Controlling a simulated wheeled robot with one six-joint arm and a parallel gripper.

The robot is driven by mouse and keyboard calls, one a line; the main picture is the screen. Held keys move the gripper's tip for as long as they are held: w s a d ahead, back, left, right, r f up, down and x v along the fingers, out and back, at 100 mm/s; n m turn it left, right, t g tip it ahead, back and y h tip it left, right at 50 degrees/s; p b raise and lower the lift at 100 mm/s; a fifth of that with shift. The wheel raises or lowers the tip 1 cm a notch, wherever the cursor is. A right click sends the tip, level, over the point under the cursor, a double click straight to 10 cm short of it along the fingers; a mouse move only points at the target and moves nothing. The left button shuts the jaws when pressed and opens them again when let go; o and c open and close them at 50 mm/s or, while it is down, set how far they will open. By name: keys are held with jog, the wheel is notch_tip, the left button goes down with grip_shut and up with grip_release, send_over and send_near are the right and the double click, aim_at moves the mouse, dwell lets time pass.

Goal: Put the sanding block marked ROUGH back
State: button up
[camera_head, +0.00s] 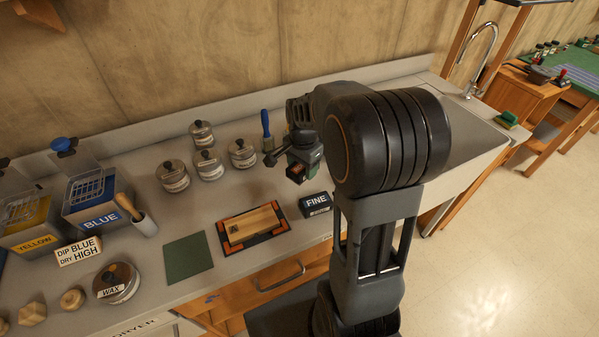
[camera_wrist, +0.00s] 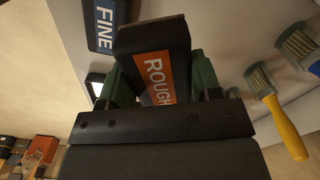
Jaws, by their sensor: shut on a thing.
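The sanding block marked ROUGH (camera_wrist: 152,62) is dark with an orange label, and fills the middle of the wrist view. My gripper (camera_wrist: 160,90) is shut on it, with green finger parts on both sides. In the head view my gripper (camera_head: 300,165) is above the counter, right of the jars, and the block shows only as a small dark and orange patch in it. A dark block marked FINE (camera_head: 316,204) lies on the counter in front of the gripper. It also shows in the wrist view (camera_wrist: 106,24), left of the held block and apart from it.
Lidded jars (camera_head: 208,164) and a blue-handled tool (camera_head: 266,130) stand behind and left of the gripper. A wooden board in an orange-cornered holder (camera_head: 228,244) and a green sheet (camera_head: 187,257) lie at the front. Brushes (camera_wrist: 285,118) show at right in the wrist view.

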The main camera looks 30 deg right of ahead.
aim_at(300, 168)
jog(key=w+f, duration=0.2)
jog(key=f, duration=0.1)
jog(key=w+d+f, duration=0.1)
jog(key=w+f, duration=0.1)
jog(key=shift+f, duration=0.2)
jog(key=shift+d+f+p, duration=0.1)
jog(key=shift+f+p, duration=0.25)
jog(key=shift+f, duration=1.3)
jog(key=shift+f, duration=0.2)
jog(key=o, duration=0.9)
